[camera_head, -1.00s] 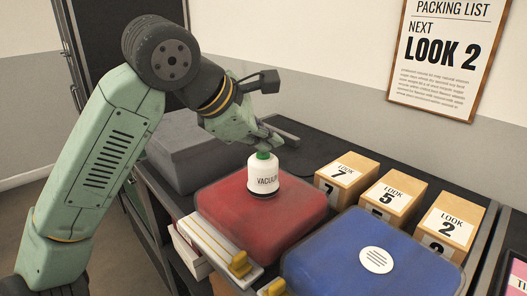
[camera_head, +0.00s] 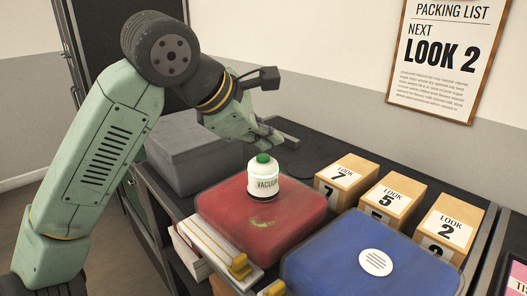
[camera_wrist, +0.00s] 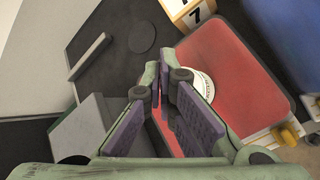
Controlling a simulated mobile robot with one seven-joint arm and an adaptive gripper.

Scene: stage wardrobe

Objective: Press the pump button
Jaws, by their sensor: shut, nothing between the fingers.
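The pump (camera_head: 263,184) is a white cylinder labelled VACUUM, standing upright on a red bag (camera_head: 220,212). In the wrist view my gripper (camera_wrist: 164,78) is shut and empty. The right finger partly covers the pump (camera_wrist: 204,83) there, and the button is hidden. A yellow-green patch shows on the red bag in front of the pump.
A blue bag (camera_head: 335,262) lies front right. Boxes marked 7 (camera_head: 346,172), 5 (camera_head: 386,198) and 2 (camera_head: 443,231) stand behind it. The dark bench top behind the red bag has free room.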

